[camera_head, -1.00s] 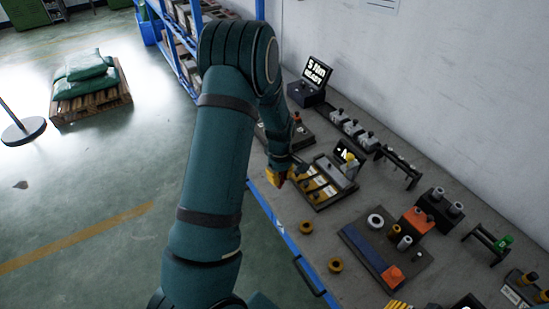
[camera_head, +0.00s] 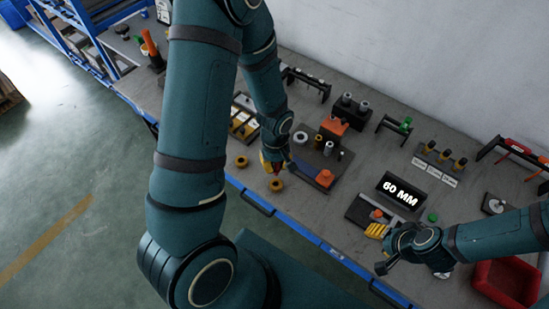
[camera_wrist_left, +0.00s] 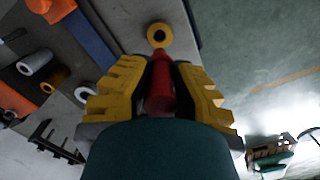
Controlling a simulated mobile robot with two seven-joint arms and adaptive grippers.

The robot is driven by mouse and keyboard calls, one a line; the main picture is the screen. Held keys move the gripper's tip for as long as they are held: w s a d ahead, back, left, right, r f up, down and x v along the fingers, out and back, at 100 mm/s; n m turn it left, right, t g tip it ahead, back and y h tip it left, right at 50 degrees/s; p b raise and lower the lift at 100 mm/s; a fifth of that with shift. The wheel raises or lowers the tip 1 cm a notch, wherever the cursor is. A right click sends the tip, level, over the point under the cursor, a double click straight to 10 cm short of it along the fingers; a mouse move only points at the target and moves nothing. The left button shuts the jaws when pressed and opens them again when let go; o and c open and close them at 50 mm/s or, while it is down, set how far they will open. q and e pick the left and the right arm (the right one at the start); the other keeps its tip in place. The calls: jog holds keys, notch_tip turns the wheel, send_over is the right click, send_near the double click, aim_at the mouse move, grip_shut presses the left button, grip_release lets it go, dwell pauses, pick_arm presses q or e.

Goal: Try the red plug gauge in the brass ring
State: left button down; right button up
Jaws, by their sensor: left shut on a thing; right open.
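My left gripper (camera_head: 273,166) is shut on the red plug gauge (camera_wrist_left: 160,88), which lies between its ridged yellow fingers. In the head view the gripper and arm hide most of the gauge. A brass ring (camera_head: 276,184) lies flat near the table's front edge, close to the left gripper. A second brass ring (camera_head: 241,162) lies to the left. My right gripper (camera_head: 377,231) is open, low over the bench at the right.
A dark board with a blue strip (camera_head: 303,171) and an orange block (camera_head: 325,178) lies right of the left gripper. A "60 MM" display (camera_head: 401,190) and a red bin (camera_head: 507,284) stand further right. Small racks line the wall side.

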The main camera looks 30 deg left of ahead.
aim_at(276, 174)
jog(key=shift+f, duration=0.1)
pick_arm(q)
jog(key=shift+f, duration=0.1)
jog(key=shift+f+b, duration=3)
pick_arm(e)
jog(key=shift+a+f, duration=0.1)
jog(key=shift+f, duration=3.05)
jog(key=shift+f, duration=0.15)
pick_arm(q)
jog(key=shift+f+b, duration=0.4)
jog(key=shift+b, duration=0.15)
pick_arm(e)
jog(key=shift+f, duration=0.4)
pick_arm(q)
jog(key=shift+r+p, duration=0.35)
jog(key=shift+r, duration=0.1)
pick_arm(e)
jog(key=shift+r, duration=0.35)
jog(key=shift+f, duration=0.1)
pick_arm(q)
jog(key=shift+f+b, duration=0.45)
pick_arm(e)
jog(key=shift+f, duration=0.35)
